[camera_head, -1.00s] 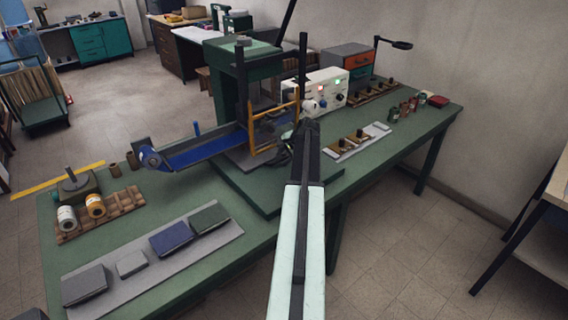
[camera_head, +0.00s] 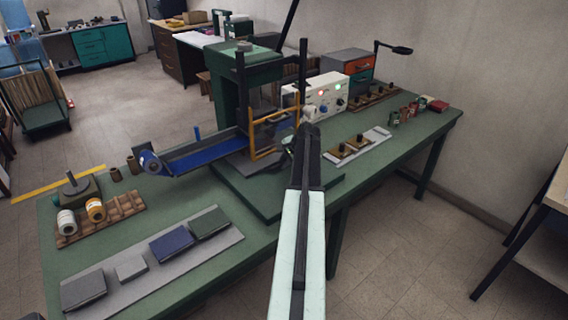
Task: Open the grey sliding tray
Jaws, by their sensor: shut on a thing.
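A green press (camera_head: 229,85) with black posts stands on the workbench, with a yellow guard frame (camera_head: 274,124) at its opening. My gripper (camera_head: 289,147) is at the right side of the press, beside the guard. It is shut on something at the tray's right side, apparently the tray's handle. My own wrist hides the contact and much of that side of the tray.
A blue chute (camera_head: 200,155) runs left from the press. A control box (camera_head: 318,94) with lit lamps stands behind my gripper. Covers lie on a grey mat (camera_head: 215,252) at front left.

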